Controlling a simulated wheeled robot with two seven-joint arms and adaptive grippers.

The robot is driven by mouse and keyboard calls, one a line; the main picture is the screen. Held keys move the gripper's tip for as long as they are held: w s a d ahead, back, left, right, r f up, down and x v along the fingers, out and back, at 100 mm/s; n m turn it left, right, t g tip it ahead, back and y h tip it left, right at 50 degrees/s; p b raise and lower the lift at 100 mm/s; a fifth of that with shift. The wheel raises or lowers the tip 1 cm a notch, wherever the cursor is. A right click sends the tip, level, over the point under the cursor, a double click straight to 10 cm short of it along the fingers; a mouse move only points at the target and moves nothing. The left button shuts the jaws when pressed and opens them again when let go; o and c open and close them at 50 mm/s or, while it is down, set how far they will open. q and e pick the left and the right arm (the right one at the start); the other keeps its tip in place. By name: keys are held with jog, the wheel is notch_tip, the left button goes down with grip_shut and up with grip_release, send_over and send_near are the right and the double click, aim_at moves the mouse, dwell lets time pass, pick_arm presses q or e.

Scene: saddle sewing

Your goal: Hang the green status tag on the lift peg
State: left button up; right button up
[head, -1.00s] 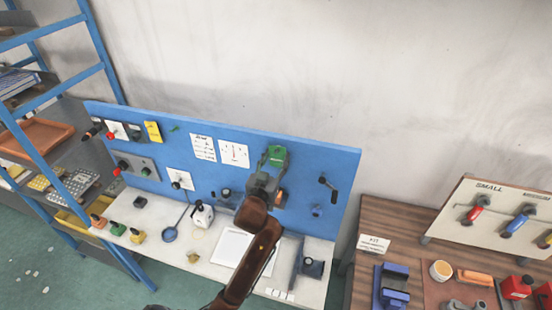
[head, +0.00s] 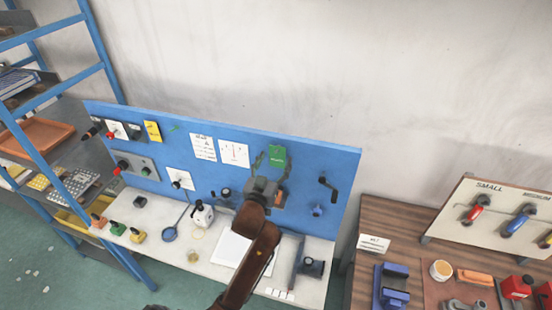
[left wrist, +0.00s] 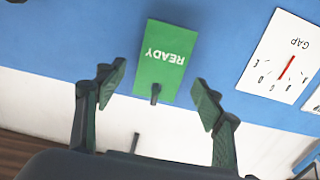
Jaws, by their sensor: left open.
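The green tag (head: 278,156), marked READY, is flat against the blue board (head: 330,160) near its top edge, right of the white sheets. In the left wrist view the tag (left wrist: 166,55) appears upside down. A dark peg (left wrist: 155,94) sticks out at its edge nearest my gripper, and the tag appears to hang there. My left gripper (head: 271,168) is in front of and just below the tag in the head view. In the left wrist view its two fingers (left wrist: 158,92) are spread wide, empty and apart from the tag. My right gripper is not in view.
A black crank handle (head: 328,188) sticks out right of my gripper. A blue rack (head: 104,55) stands left.

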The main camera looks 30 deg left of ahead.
pick_arm(q)
jog(key=v, duration=1)
jog(key=s+a+f+m+g+h, duration=0.1)
jog(key=s+f+g, duration=0.35)
jog(key=f, duration=0.65)
jog(key=s+a+f+g, duration=0.1)
jog(key=s+f+g, duration=0.2)
jog(key=s+f, duration=0.55)
jog(key=s+d+f+m+g+h, duration=0.2)
jog(key=s+f+g, duration=0.5)
jog(key=s+f, duration=0.75)
notch_tip(320, 180, down, 38)
jog(key=d+b, duration=0.2)
jog(key=b, duration=0.7)
jog(key=s+f+g+b, duration=0.1)
jog(key=s+f+b, duration=0.3)
jog(key=s+f, duration=0.6)
jog(key=s+f+m+g+b, duration=0.1)
jog(key=s+f+b, duration=0.3)
jog(key=s+f, duration=0.6)
notch_tip(320, 180, down, 8)
jog(key=shift+s+a+r+h, duration=0.2)
jog(key=shift+s+h, duration=0.1)
jog(key=shift+h, duration=0.1)
